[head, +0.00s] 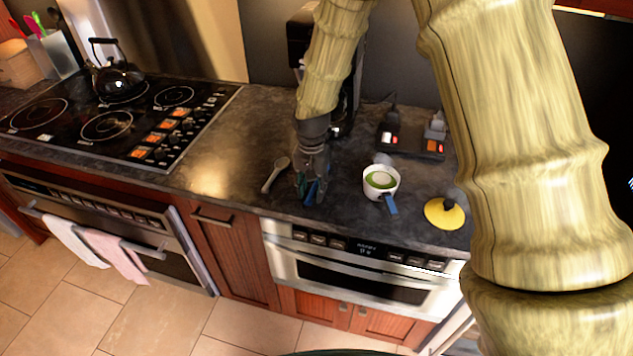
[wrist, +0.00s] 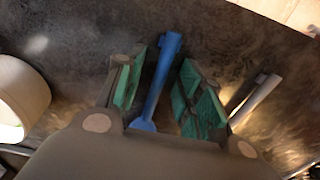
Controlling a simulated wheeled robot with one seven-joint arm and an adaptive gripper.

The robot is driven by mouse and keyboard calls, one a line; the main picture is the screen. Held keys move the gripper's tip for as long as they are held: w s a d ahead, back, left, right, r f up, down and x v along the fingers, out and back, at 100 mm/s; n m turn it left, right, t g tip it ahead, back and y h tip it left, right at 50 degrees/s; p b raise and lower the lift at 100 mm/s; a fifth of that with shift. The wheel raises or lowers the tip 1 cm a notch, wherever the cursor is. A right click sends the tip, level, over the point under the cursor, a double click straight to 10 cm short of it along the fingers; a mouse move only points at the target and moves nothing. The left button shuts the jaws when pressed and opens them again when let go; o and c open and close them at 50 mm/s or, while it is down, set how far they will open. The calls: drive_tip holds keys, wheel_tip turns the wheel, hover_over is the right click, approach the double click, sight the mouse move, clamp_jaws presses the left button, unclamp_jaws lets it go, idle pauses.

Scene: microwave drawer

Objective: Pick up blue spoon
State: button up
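The blue spoon (wrist: 161,75) lies on the dark counter in the wrist view, its handle pointing up the picture and its bowl end partly hidden by my gripper's body. My gripper (wrist: 163,68) is open, with one teal-padded finger on each side of the spoon. A gap shows between the spoon and each finger. In the head view my gripper (head: 311,193) is low over the counter, and a bit of blue shows between its fingers. Whether the fingertips touch the counter I cannot tell.
A grey-beige spoon (head: 275,175) lies just left of my gripper. A white cup (head: 381,190) with green contents and a blue handle-like piece stands to the right. The stove (head: 110,120) is at left.

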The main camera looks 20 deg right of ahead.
clamp_jaws()
